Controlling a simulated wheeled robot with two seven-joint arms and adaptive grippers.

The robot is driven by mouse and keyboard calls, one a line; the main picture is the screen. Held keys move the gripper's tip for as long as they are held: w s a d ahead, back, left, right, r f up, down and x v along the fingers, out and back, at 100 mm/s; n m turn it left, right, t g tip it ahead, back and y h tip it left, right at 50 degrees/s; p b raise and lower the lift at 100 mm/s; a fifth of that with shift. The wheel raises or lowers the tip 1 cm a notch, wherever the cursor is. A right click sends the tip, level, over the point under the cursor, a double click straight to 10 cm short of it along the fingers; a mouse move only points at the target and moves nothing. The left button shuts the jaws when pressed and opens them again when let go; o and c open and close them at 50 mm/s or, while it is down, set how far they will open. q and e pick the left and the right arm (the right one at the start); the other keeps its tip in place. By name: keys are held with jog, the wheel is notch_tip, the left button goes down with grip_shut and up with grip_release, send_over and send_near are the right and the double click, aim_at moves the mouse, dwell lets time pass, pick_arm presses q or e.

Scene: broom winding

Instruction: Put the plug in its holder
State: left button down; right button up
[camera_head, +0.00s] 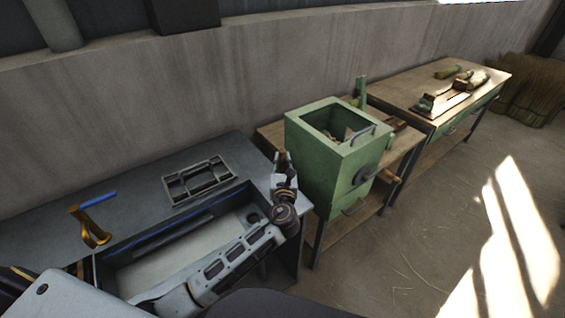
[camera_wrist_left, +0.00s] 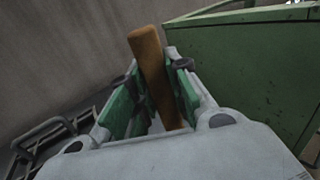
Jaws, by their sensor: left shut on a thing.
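My left gripper (camera_head: 284,165) is above the right end of the grey sink counter, just left of the green machine. In the left wrist view, its green-padded fingers (camera_wrist_left: 152,108) are shut on a brown, bar-like piece (camera_wrist_left: 148,55), which I take to be the plug. The piece stands tilted a little to the left and sticks out past the fingertips. Its lower end is hidden between the fingers. I cannot make the piece out in the head view. No holder can be told with certainty. My right gripper is not in view.
The sink (camera_head: 160,268) has a drain and a golden tap (camera_head: 90,234) with a blue handle. A dark rack (camera_head: 197,180) lies behind it. The green machine (camera_head: 318,160) stands close right of the gripper on a wooden bench. A further bench (camera_head: 405,90) holds tools.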

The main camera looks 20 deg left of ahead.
pick_arm(q)
jog(key=shift+f, duration=0.2)
jog(key=c, duration=1.6)
grip_release()
jog(key=shift+c, duration=0.2)
jog(key=shift+s+d, duration=0.1)
jog(key=shift+s, duration=0.2)
jog(key=shift+s+d, duration=0.2)
jog(key=shift+s, duration=0.4)
jog(key=shift+p+v, duration=0.6)
jog(key=shift+v, duration=0.35)
jog(key=shift+s+d, duration=0.1)
jog(key=shift+s, duration=0.3)
jog(key=shift+p+v, duration=0.4)
jog(key=shift+v, duration=0.6)
jog(key=shift+p+v, duration=0.55)
jog(key=shift+v, duration=1.65)
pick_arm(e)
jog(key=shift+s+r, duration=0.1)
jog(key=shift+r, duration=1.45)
